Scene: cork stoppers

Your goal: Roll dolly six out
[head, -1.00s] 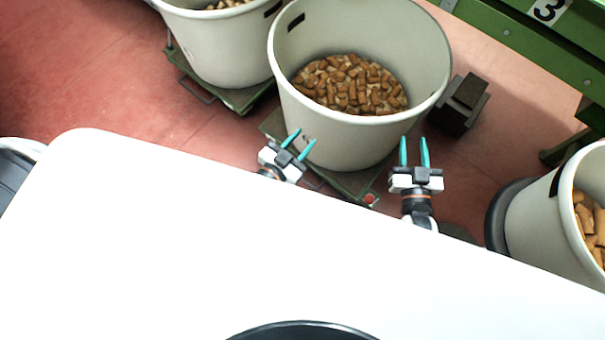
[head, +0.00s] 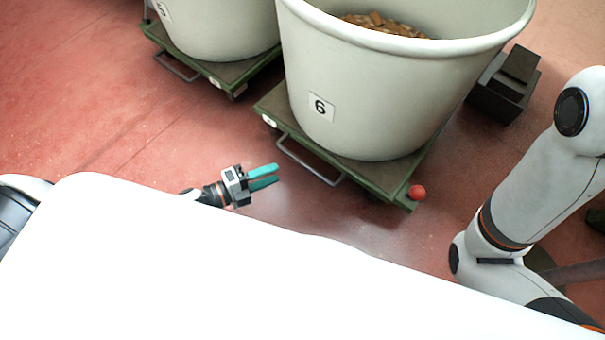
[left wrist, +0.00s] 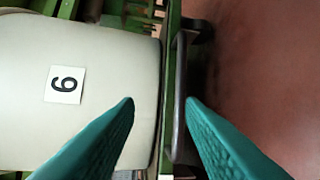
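Dolly six is a low green platform (head: 377,178) under a large cream bin (head: 400,90) with a "6" label (head: 320,107). A grey bar handle (head: 310,163) sticks out from its near side. A red knob (head: 417,192) is at its near right corner. My left gripper (head: 277,174) is open and empty, pointing right, just left of the handle and seemingly apart from it. In the left wrist view the handle (left wrist: 179,100) runs between the two teal fingers, with the bin (left wrist: 110,60) beside it; the distance is unclear. My right arm shows at right, its gripper out of view.
A second bin (head: 215,30) on a green dolly (head: 222,75) stands at the back left. A dark stepped block (head: 505,85) is on the floor right of dolly six. The red floor (head: 110,110) at left is clear.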

